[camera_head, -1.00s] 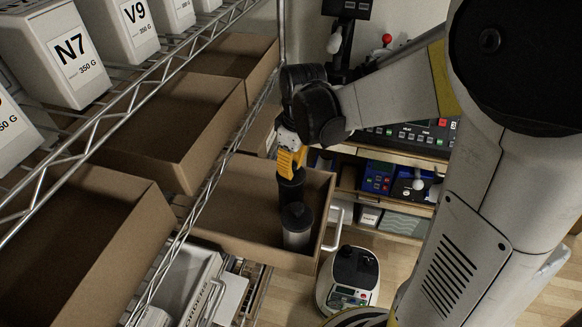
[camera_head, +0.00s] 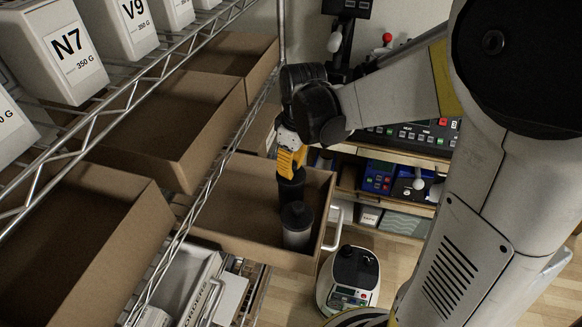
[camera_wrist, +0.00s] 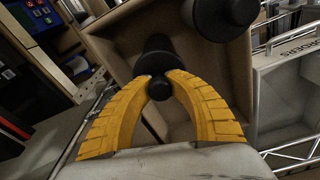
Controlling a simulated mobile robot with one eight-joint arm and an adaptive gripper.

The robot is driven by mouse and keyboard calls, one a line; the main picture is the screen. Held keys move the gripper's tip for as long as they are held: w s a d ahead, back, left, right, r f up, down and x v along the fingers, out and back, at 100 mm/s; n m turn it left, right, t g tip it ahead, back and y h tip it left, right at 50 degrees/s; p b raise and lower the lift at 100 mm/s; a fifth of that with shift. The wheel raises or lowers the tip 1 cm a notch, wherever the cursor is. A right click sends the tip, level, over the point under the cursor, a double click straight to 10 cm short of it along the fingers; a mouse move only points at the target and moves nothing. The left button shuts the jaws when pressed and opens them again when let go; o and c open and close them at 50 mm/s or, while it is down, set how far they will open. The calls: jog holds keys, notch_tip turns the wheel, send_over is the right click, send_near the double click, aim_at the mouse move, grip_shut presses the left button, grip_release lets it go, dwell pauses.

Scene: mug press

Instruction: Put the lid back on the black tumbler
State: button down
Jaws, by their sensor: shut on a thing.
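My gripper (camera_head: 290,168) has yellow fingers and points down into an open cardboard box. In the wrist view its fingertips (camera_wrist: 159,84) are closed on the round black knob of a lid (camera_wrist: 159,90). The black tumbler (camera_head: 291,192) stands upright in the box directly below the fingers. In the wrist view a dark round shape (camera_wrist: 156,62) shows just beyond the fingertips. The fingers hide much of the lid, and I cannot tell whether it rests on the tumbler or hangs slightly above it.
The cardboard box (camera_head: 240,236) has walls around both tumblers; its left part is empty. A wire shelf (camera_head: 200,185) with other boxes runs along the left. A white-and-black device (camera_head: 352,275) stands on the right, below a bench with a control panel (camera_head: 415,135).

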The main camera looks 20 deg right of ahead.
dwell(0.3)
jog(key=c, duration=0.7)
grip_release()
jog(key=shift+r+p, duration=2.5)
jog(key=shift+r, duration=1)
jog(key=shift+c, duration=0.2)
grip_shut()
